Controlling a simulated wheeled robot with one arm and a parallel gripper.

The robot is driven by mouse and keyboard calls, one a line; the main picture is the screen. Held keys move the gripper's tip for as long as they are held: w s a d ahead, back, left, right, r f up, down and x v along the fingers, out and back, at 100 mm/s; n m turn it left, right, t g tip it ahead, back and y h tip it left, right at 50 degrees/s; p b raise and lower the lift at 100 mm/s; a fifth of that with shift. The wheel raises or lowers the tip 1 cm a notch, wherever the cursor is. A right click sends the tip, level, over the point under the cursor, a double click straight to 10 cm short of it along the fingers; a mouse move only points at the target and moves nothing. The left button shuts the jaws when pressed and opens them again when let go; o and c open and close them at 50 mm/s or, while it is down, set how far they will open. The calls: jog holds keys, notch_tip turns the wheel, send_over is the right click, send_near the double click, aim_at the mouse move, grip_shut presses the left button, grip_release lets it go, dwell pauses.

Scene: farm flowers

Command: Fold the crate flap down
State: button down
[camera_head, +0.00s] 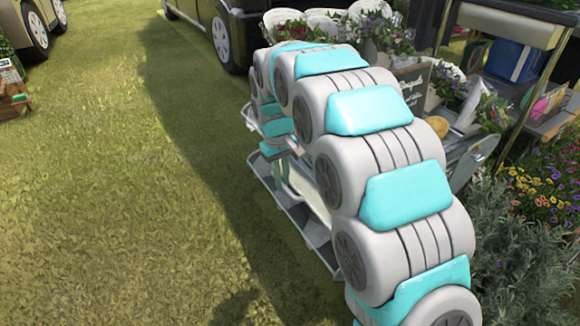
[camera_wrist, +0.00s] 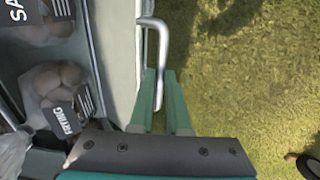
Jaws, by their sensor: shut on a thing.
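In the wrist view, my gripper (camera_wrist: 160,82) has its two green fingers on either side of a bent metal handle (camera_wrist: 152,22) and is shut on it. The handle stands along the edge of a pale panel (camera_wrist: 117,50), which looks like the crate flap. Left of the panel is the crate's inside, with bags of round brown things (camera_wrist: 60,82) and black labels. In the head view, my arm hides much of the crate; a grey tray-like part (camera_head: 318,238) shows below it.
Open grass (camera_head: 130,180) lies left of the arm. A dark vehicle (camera_head: 228,35) stands behind it. Flower pots and a display stand (camera_head: 535,25) are close on the right, with a leafy grey-green bush (camera_head: 525,260) near the front.

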jog(key=s+a+f+t+h+b, duration=0.1)
jog(key=s+a+f+t+h, duration=0.1)
jog(key=f, duration=0.7)
jog(key=shift+s+a+t+h, duration=0.15)
jog(key=shift+a+t+h, duration=0.15)
jog(key=shift+a+h, duration=0.55)
jog(key=shift+f, duration=0.1)
jog(key=c, duration=0.9)
grip_release()
